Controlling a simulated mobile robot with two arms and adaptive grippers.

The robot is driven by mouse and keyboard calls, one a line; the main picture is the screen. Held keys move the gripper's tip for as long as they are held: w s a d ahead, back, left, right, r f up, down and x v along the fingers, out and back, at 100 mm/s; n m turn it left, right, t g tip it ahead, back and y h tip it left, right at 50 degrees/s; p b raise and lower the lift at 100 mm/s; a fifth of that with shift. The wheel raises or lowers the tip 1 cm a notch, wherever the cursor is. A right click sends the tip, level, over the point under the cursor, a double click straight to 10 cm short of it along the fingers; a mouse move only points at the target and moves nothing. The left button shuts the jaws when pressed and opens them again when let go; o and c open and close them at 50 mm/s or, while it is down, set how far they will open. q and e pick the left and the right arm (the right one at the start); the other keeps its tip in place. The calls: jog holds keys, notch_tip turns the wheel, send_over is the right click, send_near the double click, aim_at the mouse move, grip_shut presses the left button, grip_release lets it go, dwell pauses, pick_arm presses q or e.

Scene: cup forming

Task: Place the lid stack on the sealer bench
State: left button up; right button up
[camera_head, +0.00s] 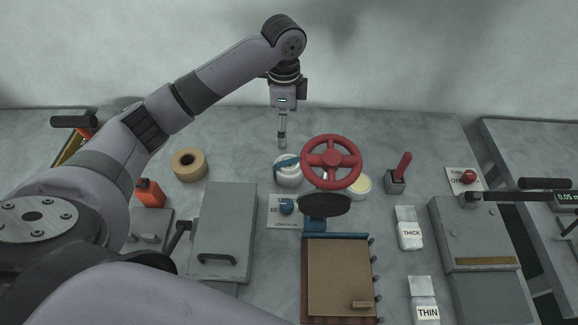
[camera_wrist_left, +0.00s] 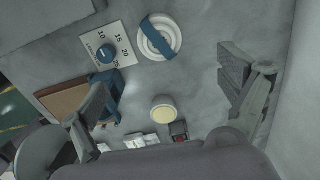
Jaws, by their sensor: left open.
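My left gripper (camera_head: 282,143) hangs pointing down above the bench, behind the stack in the head view. In the left wrist view its fingers (camera_wrist_left: 172,75) are spread wide with nothing between them, and the stack lies beyond them. My right gripper is not in view. I cannot tell which surface is the sealer bench.
A red handwheel (camera_head: 331,162) rises beside the stack. A cream-topped round container (camera_head: 361,186), tape roll (camera_head: 189,165), dial plate (camera_head: 277,222) and red lever (camera_head: 402,166) stand nearby. A second grey table (camera_head: 535,145) lies right, across a gap. The back strip is clear.

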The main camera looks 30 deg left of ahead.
aim_at(287, 162)
pick_arm(q)
notch_tip(287, 162, down, 11)
jog(key=shift+d+f+p, duration=0.1)
jog(key=shift+d+p, duration=0.05)
jog(key=shift+p, duration=0.9)
notch_tip(287, 162, down, 6)
jog(key=shift+r+p, duration=0.1)
jog(key=shift+p, duration=0.7)
jog(key=shift+d, duration=0.1)
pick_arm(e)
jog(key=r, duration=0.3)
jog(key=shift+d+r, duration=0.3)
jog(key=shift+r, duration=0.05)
pick_arm(q)
jog(key=shift+c, duration=0.5)
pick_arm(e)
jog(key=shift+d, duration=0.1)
pick_arm(q)
jog(key=shift+c, duration=1.2)
jog(key=c, duration=1)
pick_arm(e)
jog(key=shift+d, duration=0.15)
pick_arm(q)
jog(key=shift+r, duration=0.1)
